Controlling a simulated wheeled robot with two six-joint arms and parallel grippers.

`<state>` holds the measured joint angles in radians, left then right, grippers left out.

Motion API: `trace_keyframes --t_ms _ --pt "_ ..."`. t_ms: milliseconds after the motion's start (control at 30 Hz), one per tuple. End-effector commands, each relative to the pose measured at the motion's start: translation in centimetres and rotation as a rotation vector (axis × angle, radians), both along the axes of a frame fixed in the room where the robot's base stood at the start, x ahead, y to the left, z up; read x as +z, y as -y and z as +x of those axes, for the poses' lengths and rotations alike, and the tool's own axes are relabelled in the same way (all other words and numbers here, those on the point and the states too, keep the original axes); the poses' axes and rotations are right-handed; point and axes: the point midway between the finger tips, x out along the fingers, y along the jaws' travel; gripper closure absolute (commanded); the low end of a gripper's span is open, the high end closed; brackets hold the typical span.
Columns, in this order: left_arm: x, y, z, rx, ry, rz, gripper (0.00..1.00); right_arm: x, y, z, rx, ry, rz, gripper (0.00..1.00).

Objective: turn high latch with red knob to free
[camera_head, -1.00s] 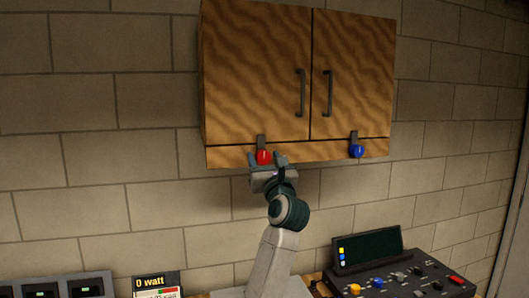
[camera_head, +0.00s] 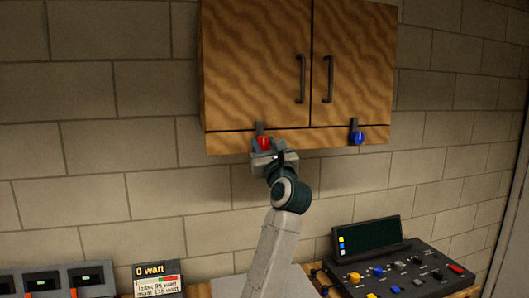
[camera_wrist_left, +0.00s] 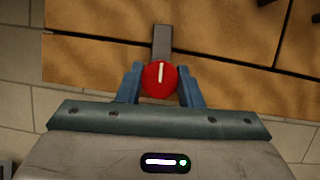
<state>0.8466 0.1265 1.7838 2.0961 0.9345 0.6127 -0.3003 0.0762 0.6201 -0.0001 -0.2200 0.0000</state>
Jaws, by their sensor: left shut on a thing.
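The red knob (camera_head: 263,142) sits at the lower end of a dark grey latch (camera_head: 260,127) on the cabinet's bottom rail. The latch bar points up across the seam onto the left door. My left gripper (camera_head: 265,147) comes from below and is shut on the red knob. In the left wrist view the blue fingers stand on both sides of the red knob (camera_wrist_left: 160,77); its white mark is nearly upright, and the latch bar (camera_wrist_left: 162,40) rises above it. My right gripper is not in view.
The wooden cabinet (camera_head: 255,65) has two closed doors with dark handles. A second latch with a blue knob (camera_head: 358,138) is at the right. Below are a control console (camera_head: 395,270) and a "0 watt" display (camera_head: 157,278). The wall beside the cabinet is clear.

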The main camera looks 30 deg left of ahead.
Motion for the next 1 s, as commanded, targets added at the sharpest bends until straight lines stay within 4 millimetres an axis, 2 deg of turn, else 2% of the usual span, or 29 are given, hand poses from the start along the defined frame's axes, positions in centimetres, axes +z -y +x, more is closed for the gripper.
trace_keyframes --t_ms 33,500,700,1000 --pt "-0.6 0.1 0.0 -0.001 0.026 -0.018 0.90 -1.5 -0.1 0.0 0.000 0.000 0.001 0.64" --pt "-0.7 0.1 0.1 -0.001 0.340 -0.287 0.90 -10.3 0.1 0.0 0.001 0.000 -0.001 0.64" --pt "-0.5 0.2 0.1 -0.001 0.485 -0.411 0.90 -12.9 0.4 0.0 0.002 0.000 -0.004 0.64" --pt "-0.2 0.2 0.1 0.000 0.699 -0.596 0.90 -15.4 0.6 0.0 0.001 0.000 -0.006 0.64"
